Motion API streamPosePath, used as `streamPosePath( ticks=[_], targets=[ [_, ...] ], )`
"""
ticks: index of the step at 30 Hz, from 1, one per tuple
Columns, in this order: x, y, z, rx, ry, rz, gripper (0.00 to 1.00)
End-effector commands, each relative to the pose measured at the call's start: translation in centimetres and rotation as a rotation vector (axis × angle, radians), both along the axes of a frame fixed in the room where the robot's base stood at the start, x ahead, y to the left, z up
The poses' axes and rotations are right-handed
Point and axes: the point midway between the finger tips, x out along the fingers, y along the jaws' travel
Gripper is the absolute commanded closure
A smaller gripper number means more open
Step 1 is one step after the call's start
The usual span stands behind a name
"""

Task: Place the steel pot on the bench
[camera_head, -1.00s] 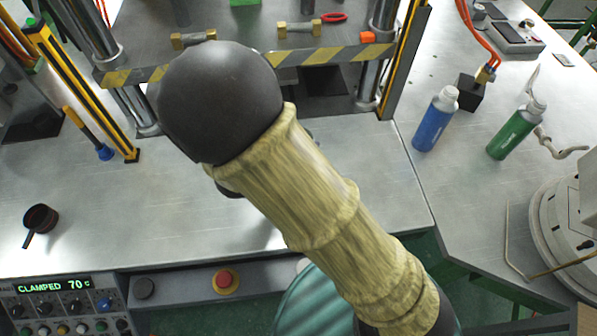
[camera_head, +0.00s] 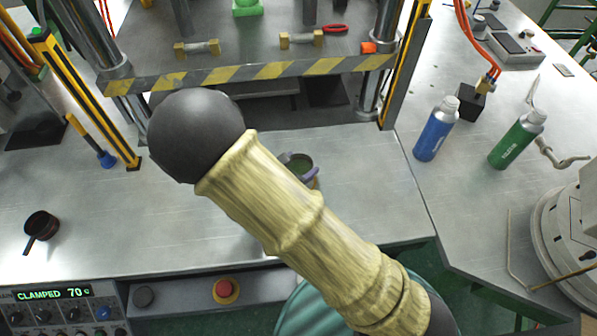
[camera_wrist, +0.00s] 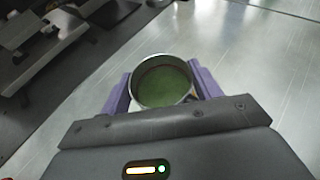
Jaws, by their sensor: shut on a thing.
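The steel pot (camera_wrist: 163,62) shows in the wrist view as a round, open-topped vessel with green inside. My gripper (camera_wrist: 164,88) is shut on it, with a purple finger on either side. In the head view, part of the pot (camera_head: 299,163) and one purple finger show beyond my arm, over the bench (camera_head: 370,190). My arm hides the rest of the pot and most of the gripper. I cannot tell whether the pot's base touches the bench.
A press with a striped front edge (camera_head: 270,71) stands behind the pot. A dark cup (camera_head: 41,225) is at the left. A blue bottle (camera_head: 436,130) and a green bottle (camera_head: 517,140) stand at the right. Bare bench lies left and right of my arm.

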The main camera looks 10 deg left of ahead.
Motion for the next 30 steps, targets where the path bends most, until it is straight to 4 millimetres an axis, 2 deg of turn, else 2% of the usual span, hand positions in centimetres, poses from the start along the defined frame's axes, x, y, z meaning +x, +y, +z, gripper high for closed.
streamPosePath(
  ticks=[7, 20, 21, 23, 30],
  targets=[
    [0.0, -0.1, -3.1, -0.004, 0.002, 0.0, 0.64],
    [0.0, 0.0, -3.7, -0.001, 0.001, -0.001, 0.64],
    [0.0, 0.0, -3.6, -0.001, 0.001, -0.001, 0.29],
    [0.0, 0.0, -3.6, -0.001, 0.002, -0.001, 0.17],
    [0.0, 0.0, -3.6, -0.001, 0.001, -0.001, 0.15]
  ],
)
